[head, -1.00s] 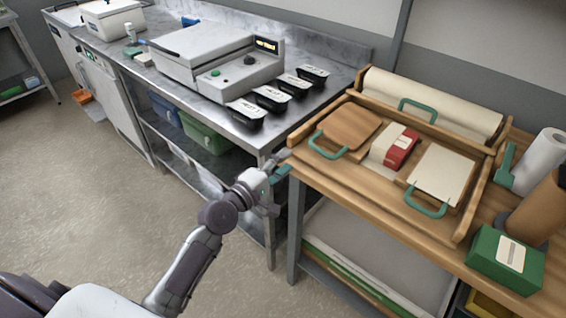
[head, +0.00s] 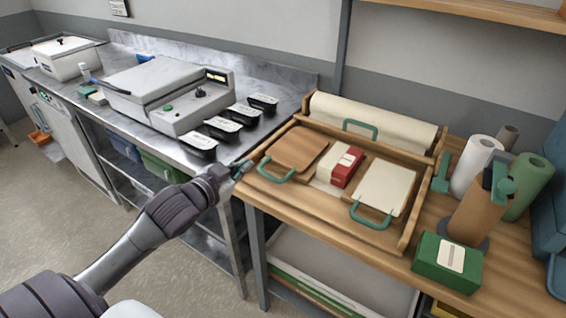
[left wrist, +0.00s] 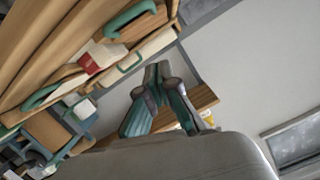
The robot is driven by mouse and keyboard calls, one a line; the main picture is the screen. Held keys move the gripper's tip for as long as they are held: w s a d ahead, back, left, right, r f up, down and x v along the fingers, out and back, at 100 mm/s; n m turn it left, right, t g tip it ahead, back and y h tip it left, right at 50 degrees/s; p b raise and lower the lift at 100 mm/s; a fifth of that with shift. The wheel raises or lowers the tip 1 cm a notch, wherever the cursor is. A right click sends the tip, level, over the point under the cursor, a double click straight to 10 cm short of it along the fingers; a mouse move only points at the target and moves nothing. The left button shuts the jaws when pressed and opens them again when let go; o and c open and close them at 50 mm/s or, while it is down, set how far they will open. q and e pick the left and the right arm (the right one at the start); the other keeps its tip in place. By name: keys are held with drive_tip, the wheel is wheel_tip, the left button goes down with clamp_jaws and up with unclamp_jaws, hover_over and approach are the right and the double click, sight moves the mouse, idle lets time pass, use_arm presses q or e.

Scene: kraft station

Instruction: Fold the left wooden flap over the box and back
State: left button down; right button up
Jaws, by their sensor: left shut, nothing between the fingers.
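The left wooden flap (head: 298,148) lies flat at the left of the wooden folding tray (head: 408,238) in the head view. Its teal handle (head: 270,172) is at its near-left side. A red and white box (head: 347,166) lies in the middle, beside the flap and not covered by it; it also shows in the left wrist view (left wrist: 97,60). My left gripper (head: 241,168) is just left of the handle, at the table's left end, shut and empty. Its fingers converge in the left wrist view (left wrist: 157,74). My right gripper is not in view.
A cream right flap (head: 385,186) with a teal handle lies right of the box. A paper roll (head: 375,122) lies behind the tray. A green box (head: 447,262) and upright rolls stand right. Black containers (head: 222,127) and a grey press (head: 165,92) are on the metal bench.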

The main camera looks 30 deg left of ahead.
use_arm(q)
drive_tip(key=w+f, duration=0.1)
drive_tip(key=w, duration=0.2)
drive_tip(key=w+a+f+p, duration=0.1)
drive_tip(key=w+f, duration=0.1)
drive_tip(key=w, duration=0.1)
drive_tip(key=w+f, duration=0.2)
drive_tip(key=w, duration=0.1)
drive_tip(key=shift+w+a+p, duration=0.15)
drive_tip(key=shift+p, duration=0.25)
drive_tip(key=shift+a+f, duration=0.2)
drive_tip(key=shift+f, duration=0.45)
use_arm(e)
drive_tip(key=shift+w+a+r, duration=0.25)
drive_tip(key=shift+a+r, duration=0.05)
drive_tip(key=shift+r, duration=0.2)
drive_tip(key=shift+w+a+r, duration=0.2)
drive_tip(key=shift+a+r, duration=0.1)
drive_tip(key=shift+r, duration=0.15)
